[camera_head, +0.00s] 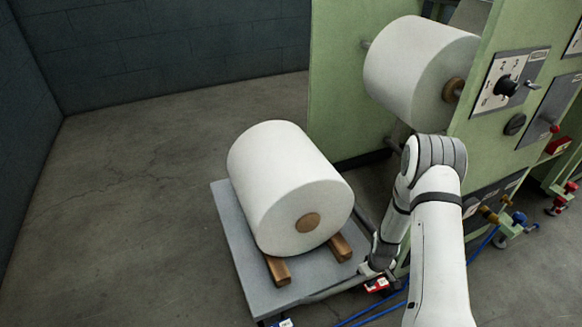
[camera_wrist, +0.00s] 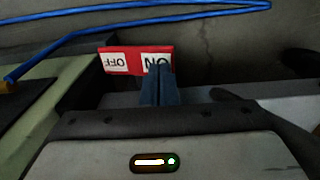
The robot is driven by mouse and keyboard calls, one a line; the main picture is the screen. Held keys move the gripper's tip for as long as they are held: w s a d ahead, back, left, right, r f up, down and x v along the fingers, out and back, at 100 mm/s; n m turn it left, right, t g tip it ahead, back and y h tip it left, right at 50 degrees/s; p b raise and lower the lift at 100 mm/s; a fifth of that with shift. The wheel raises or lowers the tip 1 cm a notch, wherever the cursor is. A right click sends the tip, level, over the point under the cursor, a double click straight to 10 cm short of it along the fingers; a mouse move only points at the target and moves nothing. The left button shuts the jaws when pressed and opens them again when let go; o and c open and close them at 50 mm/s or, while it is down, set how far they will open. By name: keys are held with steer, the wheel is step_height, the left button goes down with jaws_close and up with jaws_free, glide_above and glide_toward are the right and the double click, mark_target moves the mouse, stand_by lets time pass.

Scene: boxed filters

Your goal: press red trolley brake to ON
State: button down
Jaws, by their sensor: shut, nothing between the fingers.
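The red trolley brake (camera_wrist: 136,52) is a rocker with white OFF and ON labels, upside down in the wrist view. My gripper (camera_wrist: 158,68) is shut and empty. Its blue-grey fingertips overlap the lower part of the ON label; whether they touch it or hover just in front, I cannot tell. In the head view the brake (camera_head: 377,285) is a small red patch at the right side of the trolley (camera_head: 232,240), just below my wrist. The fingers are hard to make out there. Which side of the rocker is down is not clear.
A large white roll (camera_head: 280,180) rests on wooden blocks (camera_head: 279,270) on the trolley. A green machine (camera_head: 345,90) with another white roll (camera_head: 410,65) stands behind my arm. A blue hose (camera_wrist: 150,18) runs along the floor beyond the brake. Floor at the left is clear.

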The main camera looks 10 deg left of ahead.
steer(key=shift+f+b, duration=0.8)
steer(key=shift+f, duration=0.4)
steer(key=shift+r, duration=0.1)
stand_by(0.4)
steer(key=shift+r+p, duration=2.4)
steer(key=shift+r, duration=1.1)
